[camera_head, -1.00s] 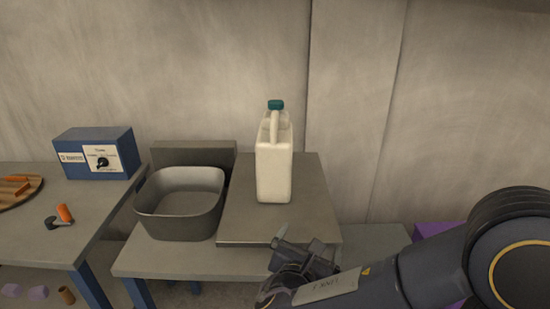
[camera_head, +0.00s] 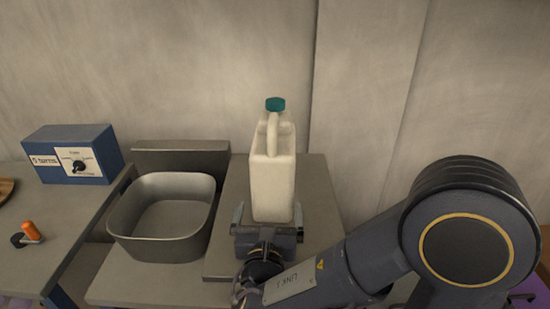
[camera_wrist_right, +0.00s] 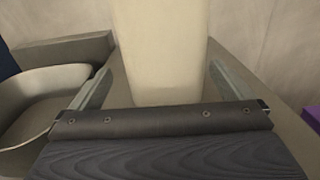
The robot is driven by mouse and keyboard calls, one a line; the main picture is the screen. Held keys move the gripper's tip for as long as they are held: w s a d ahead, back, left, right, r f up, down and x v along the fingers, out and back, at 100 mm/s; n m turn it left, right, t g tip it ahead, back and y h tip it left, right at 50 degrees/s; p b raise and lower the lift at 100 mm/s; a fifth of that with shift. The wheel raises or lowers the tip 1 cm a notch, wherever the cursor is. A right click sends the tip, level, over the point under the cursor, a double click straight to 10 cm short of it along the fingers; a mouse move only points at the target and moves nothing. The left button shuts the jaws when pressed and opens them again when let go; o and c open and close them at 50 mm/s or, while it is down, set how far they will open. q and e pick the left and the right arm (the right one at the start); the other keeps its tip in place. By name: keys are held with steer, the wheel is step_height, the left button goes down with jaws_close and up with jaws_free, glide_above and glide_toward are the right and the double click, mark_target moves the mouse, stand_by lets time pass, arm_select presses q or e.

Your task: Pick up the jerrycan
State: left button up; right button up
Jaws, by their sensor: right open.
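The jerrycan (camera_head: 272,185) is cream white with a teal cap and a handle on top. It stands upright on the grey board right of the basin. My right gripper (camera_head: 267,213) is open at the jerrycan's lower front, with one finger toward each side of it. In the right wrist view the jerrycan's lower body (camera_wrist_right: 160,60) stands between the two spread fingers, with gaps at both sides. Its top is out of that view. My left gripper is not in view.
A grey basin (camera_head: 128,228) stands just left of the jerrycan. A blue box with a dial (camera_head: 72,153) and an orange-handled item (camera_head: 31,231) are on the left table. A wall rises close behind. Something purple (camera_wrist_right: 308,150) lies low at the right.

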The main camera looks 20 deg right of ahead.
steer(key=x, duration=0.7)
steer(key=shift+w+d+f, duration=0.15)
steer(key=shift+d+f, duration=0.1)
steer(key=shift+d, duration=0.15)
steer(key=c, duration=1.4)
steer(key=shift+r, duration=0.1)
steer(key=shift+c, duration=0.6)
